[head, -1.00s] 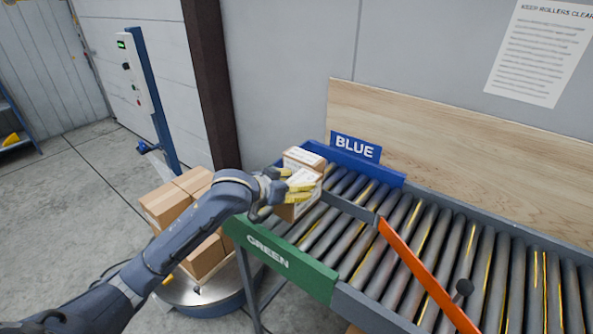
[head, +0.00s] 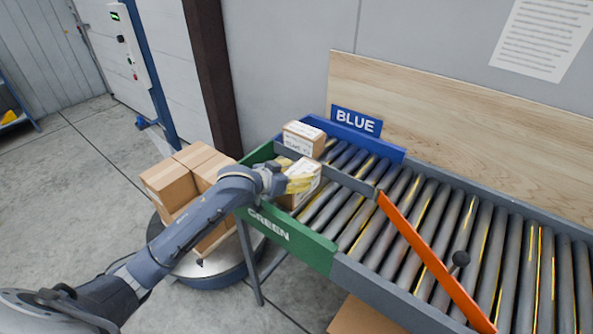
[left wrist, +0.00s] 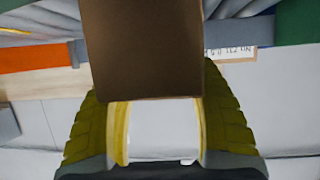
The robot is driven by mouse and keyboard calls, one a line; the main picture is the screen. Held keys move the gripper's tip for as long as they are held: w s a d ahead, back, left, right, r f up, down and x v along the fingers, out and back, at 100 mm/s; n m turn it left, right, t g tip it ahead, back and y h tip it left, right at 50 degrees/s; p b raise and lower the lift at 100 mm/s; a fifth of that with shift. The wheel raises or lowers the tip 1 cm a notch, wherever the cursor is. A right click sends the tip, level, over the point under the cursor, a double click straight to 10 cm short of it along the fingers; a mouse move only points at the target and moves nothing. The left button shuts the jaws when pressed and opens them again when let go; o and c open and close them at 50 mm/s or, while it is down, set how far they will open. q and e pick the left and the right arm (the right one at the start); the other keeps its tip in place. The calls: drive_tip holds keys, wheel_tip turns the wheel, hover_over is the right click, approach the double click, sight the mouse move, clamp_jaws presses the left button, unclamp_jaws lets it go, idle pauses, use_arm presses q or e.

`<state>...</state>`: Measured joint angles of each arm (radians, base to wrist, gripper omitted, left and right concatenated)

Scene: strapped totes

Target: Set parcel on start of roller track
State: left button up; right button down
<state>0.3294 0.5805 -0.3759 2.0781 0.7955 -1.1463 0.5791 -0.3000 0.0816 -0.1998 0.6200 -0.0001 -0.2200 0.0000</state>
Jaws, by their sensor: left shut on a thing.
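My left gripper (head: 300,183) is shut on a brown cardboard parcel (head: 306,190) with a white label. It holds the parcel at the start of the roller track (head: 345,215), on the side with the green GREEN board (head: 300,243). I cannot tell whether the parcel touches the rollers. In the left wrist view the parcel's brown face (left wrist: 142,50) sits between the yellow finger pads (left wrist: 158,125). A second labelled parcel (head: 304,139) rests at the track's start on the side with the BLUE sign (head: 357,121). My right gripper is not in view.
Several boxes (head: 170,188) are stacked on a round base at left. A wooden board (head: 450,135) backs the track.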

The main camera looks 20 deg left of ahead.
use_arm(q)
drive_tip(key=shift+r, duration=0.1)
drive_tip(key=o, duration=1.6)
drive_tip(key=v, duration=1.1)
drive_tip(key=shift+o, duration=1.2)
drive_tip(key=shift+s+a+r, duration=0.1)
drive_tip(key=shift+s+a, duration=0.05)
drive_tip(key=shift+s, duration=0.3)
